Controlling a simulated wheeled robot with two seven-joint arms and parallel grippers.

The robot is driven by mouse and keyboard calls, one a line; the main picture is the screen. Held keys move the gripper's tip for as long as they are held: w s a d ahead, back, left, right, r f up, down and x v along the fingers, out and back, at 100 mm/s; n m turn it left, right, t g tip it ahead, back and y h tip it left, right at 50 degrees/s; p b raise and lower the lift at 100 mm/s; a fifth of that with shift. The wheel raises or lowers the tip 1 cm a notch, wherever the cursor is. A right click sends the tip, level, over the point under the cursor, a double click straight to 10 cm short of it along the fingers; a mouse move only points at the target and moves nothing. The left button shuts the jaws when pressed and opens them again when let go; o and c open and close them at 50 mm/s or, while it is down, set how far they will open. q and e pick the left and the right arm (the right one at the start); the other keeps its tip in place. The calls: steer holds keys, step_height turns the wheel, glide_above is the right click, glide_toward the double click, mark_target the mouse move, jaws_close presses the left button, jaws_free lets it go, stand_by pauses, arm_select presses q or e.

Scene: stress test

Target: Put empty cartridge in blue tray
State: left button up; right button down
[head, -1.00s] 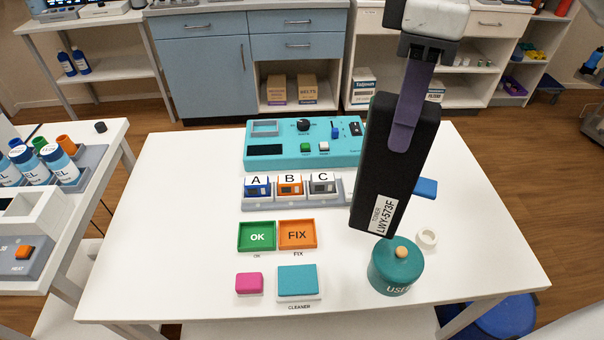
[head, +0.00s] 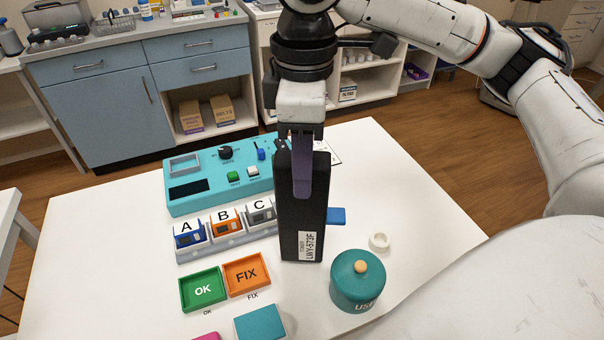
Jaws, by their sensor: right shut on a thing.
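My right gripper (head: 303,180) comes down from the top and is shut on the upper part of a black toner cartridge (head: 291,222). The cartridge hangs upright, with its white label reading LWY-573F low on the facing side. I cannot tell whether its lower end touches the table. Its body hides part of the table behind it. A small blue piece (head: 337,216) shows just right of the cartridge, partly hidden; I cannot tell whether it is a tray. My left gripper is not in view.
A teal device (head: 205,207) and a rack (head: 190,254) with blocks A, B, C stand left. In front are green OK (head: 203,306) and orange FIX (head: 250,289) trays. A teal lidded USED pot (head: 357,291) and white ring (head: 379,241) stand right.

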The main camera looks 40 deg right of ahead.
steer(key=shift+f, duration=0.8)
steer(key=c, duration=1.3)
jaws_free()
steer(key=shift+f, duration=0.2)
steer(key=shift+o, duration=0.2)
steer(key=shift+r, duration=0.1)
